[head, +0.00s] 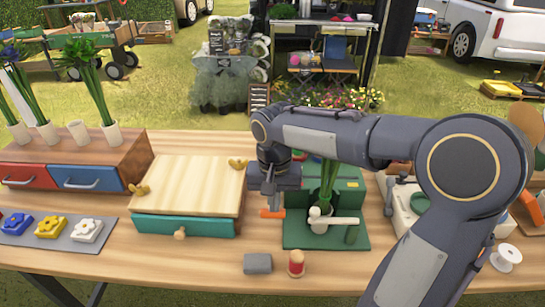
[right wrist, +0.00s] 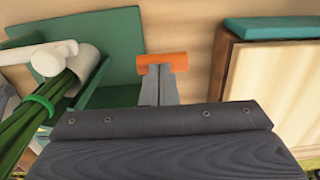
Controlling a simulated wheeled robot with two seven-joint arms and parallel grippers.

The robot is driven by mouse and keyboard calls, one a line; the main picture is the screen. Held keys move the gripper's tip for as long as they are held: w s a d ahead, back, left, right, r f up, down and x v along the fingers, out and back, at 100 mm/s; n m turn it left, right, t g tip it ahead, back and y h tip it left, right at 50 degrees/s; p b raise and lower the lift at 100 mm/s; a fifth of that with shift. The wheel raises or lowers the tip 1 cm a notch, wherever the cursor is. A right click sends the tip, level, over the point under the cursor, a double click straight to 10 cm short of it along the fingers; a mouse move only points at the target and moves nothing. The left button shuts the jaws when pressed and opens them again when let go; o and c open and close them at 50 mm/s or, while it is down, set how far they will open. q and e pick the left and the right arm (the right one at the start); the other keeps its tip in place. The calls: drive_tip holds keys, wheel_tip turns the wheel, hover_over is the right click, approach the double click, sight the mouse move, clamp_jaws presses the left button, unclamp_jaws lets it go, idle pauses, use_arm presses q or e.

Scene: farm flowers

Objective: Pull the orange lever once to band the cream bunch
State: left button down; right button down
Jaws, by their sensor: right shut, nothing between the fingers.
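The orange lever (head: 272,213) sticks out at the left side of the green banding stand (head: 298,238). It also shows in the right wrist view (right wrist: 162,60), directly at the tips of my right gripper (right wrist: 160,70). The fingers are shut with nothing between them; whether they touch the lever is unclear. In the head view the right gripper (head: 272,195) points down over the lever. Green stems (head: 328,182) stand in a white holder (head: 319,222) on the stand. A green ring (right wrist: 36,108) goes round the stems. The blooms are hidden behind my arm. My left gripper is out of view.
A wooden-topped box (head: 190,180) with a green drawer stands left of the stand. A grey block (head: 257,263) and a red spool (head: 296,263) lie in front. A white spool (head: 506,257) is at the right. The front table strip is mostly clear.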

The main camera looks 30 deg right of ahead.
wheel_tip(320, 180, up, 15)
drive_tip(key=s+a+p, duration=0.1)
drive_tip(key=p, duration=1.2)
drive_tip(key=shift+s, duration=0.35)
drive_tip(key=s+a+f+n+t+y, duration=0.1)
drive_tip(key=s+n+t+y, duration=0.1)
drive_tip(key=s, duration=0.5)
drive_tip(key=s+a+f+n+t+y, duration=0.1)
drive_tip(key=s+a+n+t, duration=0.1)
drive_tip(key=s, duration=0.6)
drive_tip(key=shift+n+t+y, duration=0.4)
drive_tip(key=shift+t, duration=0.4)
drive_tip(key=shift+s, duration=0.15)
